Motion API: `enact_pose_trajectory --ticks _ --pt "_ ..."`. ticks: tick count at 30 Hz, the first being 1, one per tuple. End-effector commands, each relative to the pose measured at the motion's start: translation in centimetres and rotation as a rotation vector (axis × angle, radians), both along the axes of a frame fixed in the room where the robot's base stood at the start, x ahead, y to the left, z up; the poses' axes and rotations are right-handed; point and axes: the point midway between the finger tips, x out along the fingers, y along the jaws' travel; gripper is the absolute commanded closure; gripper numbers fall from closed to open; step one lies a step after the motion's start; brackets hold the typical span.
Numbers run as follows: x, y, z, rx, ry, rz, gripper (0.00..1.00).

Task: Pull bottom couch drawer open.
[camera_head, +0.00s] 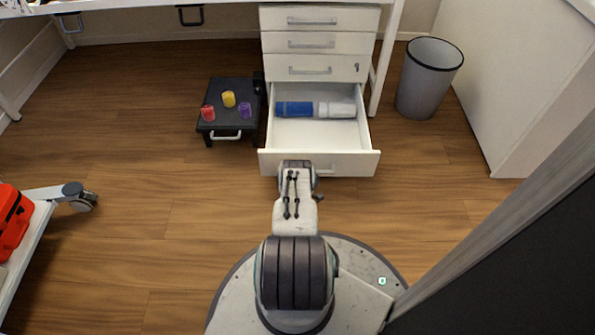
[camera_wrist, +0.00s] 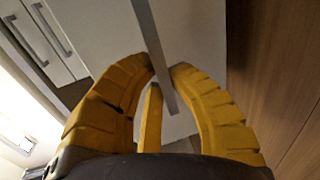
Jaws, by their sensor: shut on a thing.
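The bottom drawer (camera_head: 343,163) of a white drawer unit is pulled well out, and its inside is open to view. A blue roll (camera_head: 294,109) and a white roll (camera_head: 336,109) lie end to end at its back. In the wrist view, my gripper (camera_wrist: 163,72) has its yellow fingers closed around the grey bar handle (camera_wrist: 150,35) of the drawer front. In the head view my arm hides the gripper and most of the handle. I see no couch; the unit stands under a white desk.
Several shut drawers (camera_head: 310,41) are above. A low black stand (camera_head: 229,126) left of the drawer holds red, yellow and purple pieces. A grey bin (camera_head: 428,80) stands at right. A white cart (camera_head: 40,225) with a red case is at left. Wooden floor is clear between.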

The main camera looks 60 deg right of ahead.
Motion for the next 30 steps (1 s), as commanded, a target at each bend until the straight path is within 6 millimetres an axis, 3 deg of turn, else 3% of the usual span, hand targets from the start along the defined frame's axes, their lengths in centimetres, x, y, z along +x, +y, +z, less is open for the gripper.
enact_pose_trajectory --ticks 6,7,17,30 --pt "0.04 -0.01 0.05 -0.001 -0.001 0.001 1.0" --pt "0.05 -0.02 0.05 -0.001 -0.001 0.001 0.84" --pt "0.03 -0.01 0.03 -0.001 -0.001 0.0 0.55" --pt "0.06 -0.07 0.78 0.0 0.0 0.0 0.55"
